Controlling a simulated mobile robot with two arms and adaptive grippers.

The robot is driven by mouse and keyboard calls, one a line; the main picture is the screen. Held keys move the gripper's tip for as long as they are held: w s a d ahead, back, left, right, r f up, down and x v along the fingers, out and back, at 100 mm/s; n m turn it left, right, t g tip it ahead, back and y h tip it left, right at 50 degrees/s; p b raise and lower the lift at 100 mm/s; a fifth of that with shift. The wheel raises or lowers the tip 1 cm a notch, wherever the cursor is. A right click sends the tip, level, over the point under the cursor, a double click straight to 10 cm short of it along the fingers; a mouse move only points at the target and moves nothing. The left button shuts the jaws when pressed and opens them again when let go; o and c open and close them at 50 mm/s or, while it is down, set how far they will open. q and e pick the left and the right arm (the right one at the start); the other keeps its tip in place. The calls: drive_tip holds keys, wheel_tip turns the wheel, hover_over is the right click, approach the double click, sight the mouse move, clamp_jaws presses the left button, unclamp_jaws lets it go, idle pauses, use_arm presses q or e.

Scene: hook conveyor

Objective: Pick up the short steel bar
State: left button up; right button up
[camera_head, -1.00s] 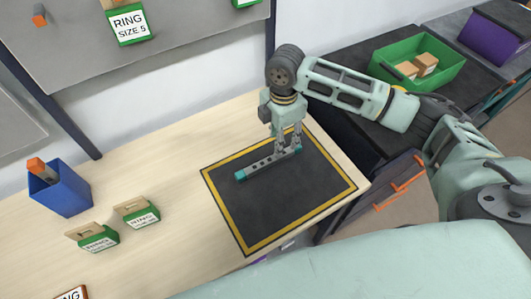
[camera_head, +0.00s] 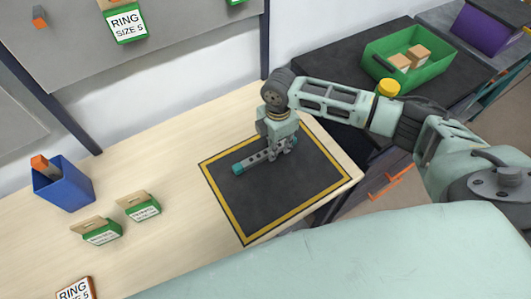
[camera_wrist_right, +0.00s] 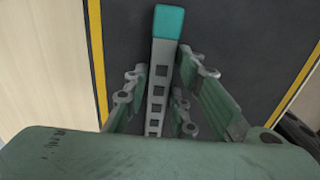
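The short steel bar (camera_head: 257,160) is a grey bar with square holes and teal ends. It lies slantwise on the black mat (camera_head: 265,205) with a yellow border. In the right wrist view the bar (camera_wrist_right: 157,95) runs away from the palm, its teal end (camera_wrist_right: 168,22) at the top. My right gripper (camera_head: 280,150) is down over the right part of the bar and hides some of it. Its fingers (camera_wrist_right: 163,75) stand on both sides of the bar, open, with narrow dark gaps beside it. My left gripper is not in view.
On the wooden table left of the mat stand two small green-labelled boxes (camera_head: 139,208) and a blue bin (camera_head: 64,188) with an orange-tipped item. A green crate (camera_head: 440,68) with small boxes is at the back right. A grey board (camera_head: 195,30) rises behind the table.

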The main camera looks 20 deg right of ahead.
clamp_jaws()
drive_tip(key=shift+r, duration=0.1)
